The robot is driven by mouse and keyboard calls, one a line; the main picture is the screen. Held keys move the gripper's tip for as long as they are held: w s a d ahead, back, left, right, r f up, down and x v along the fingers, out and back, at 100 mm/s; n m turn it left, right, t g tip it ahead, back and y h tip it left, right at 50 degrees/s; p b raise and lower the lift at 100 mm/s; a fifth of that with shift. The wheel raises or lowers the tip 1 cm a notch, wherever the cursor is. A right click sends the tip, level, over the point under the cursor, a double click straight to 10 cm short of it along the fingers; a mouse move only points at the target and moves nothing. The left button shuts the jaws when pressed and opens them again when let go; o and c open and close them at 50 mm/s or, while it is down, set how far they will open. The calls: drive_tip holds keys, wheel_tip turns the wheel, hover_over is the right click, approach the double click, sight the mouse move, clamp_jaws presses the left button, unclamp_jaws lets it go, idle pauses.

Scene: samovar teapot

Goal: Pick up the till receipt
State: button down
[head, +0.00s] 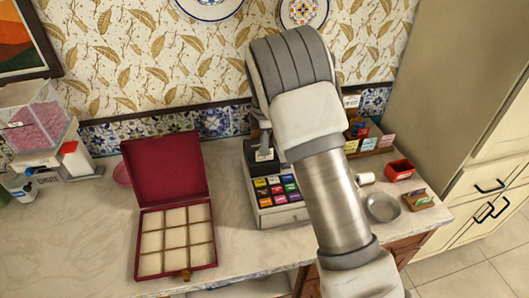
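A small white slip (265,155), which may be the till receipt, shows at the front of a black box-like device (262,168) behind the tray of coloured packets. It is too small to read. My arm rises through the middle of the view and bends over at the top. The grey end of my gripper (264,140) hangs down just left of the arm, close above or in front of the slip. I cannot tell whether they touch. The fingertips are too small and partly hidden to show whether they are open or shut.
An open red box (150,285) with empty compartments stands left of the packet tray (268,221). A machine with pink contents (40,125) is at far left. A metal bowl (383,207), white roll (365,179) and red box (400,170) stand right of my arm. The left counter front is clear.

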drive_tip(key=r, duration=0.1)
drive_tip(key=d+r, duration=0.1)
drive_tip(key=r, duration=0.1)
drive_tip(key=shift+s+b, duration=0.2)
drive_tip(key=shift+b, duration=0.15)
drive_tip(key=s+d+r+p, duration=0.2)
drive_tip(key=s+d+r, duration=0.2)
drive_tip(key=d+r, duration=0.5)
wheel_tip(320, 180, up, 2)
drive_tip(key=shift+s+d+r, duration=0.2)
drive_tip(key=shift+s+d, duration=0.05)
drive_tip(key=shift+s, duration=0.15)
drive_tip(key=shift+f, duration=0.15)
